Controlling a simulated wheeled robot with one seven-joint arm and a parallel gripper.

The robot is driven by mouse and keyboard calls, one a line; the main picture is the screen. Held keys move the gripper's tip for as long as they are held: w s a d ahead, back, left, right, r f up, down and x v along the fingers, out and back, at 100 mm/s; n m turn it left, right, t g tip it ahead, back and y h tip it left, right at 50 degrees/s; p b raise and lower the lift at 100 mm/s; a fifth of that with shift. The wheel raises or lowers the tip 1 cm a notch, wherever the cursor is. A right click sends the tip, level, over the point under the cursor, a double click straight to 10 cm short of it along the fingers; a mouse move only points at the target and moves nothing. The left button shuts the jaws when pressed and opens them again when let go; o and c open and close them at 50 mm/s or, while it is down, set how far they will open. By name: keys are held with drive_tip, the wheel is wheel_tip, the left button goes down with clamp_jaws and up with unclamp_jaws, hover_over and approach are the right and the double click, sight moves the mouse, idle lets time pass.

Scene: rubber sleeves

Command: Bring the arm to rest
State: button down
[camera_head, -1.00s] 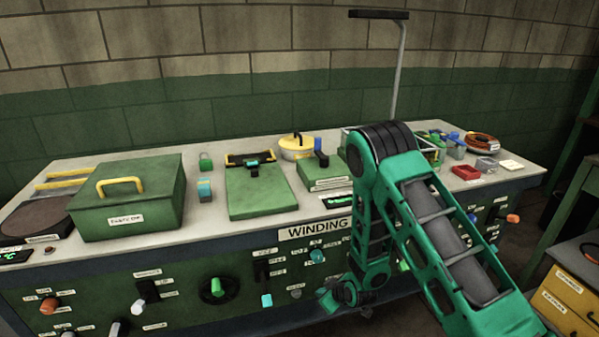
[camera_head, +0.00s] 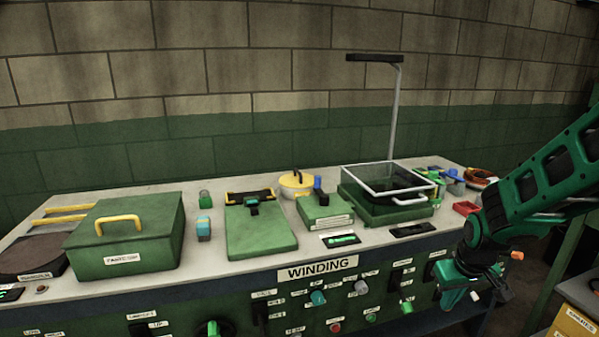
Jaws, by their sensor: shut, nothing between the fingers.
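My arm (camera_head: 545,185) is green and black and reaches in from the right edge of the head view. My gripper (camera_head: 462,298) hangs low at its end, in front of the right part of the bench's front panel. It is small and partly dark in this view; its fingers are shut with nothing seen in them. The arm's wrist covers part of the bench's right front corner and some panel controls.
The bench top (camera_head: 325,262) carries a green box (camera_head: 125,240) with a yellow handle, a green clipboard-like plate (camera_head: 260,230), a clear-lidded green case (camera_head: 385,205), and a lamp post (camera_head: 393,115). Yellow drawers (camera_head: 575,325) stand lower right.

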drive_tip(key=s+d+r+m+g, duration=0.1)
drive_tip(key=s+r+m, duration=0.1)
drive_tip(key=s, duration=0.6)
drive_tip(key=s+d+r+m+g, duration=0.1)
drive_tip(key=s+d+r+m, duration=0.1)
drive_tip(key=s+r, duration=0.3)
drive_tip(key=s+d+r+m+g, duration=0.1)
drive_tip(key=s+r+m, duration=0.2)
drive_tip(key=s, duration=0.9)
drive_tip(key=shift+s+d+r+y, duration=0.2)
drive_tip(key=shift+s+d+y, duration=0.1)
drive_tip(key=shift+s+y, duration=0.1)
drive_tip(key=shift+w, duration=0.1)
drive_tip(key=shift+w+f, duration=0.25)
drive_tip(key=shift+w, duration=0.35)
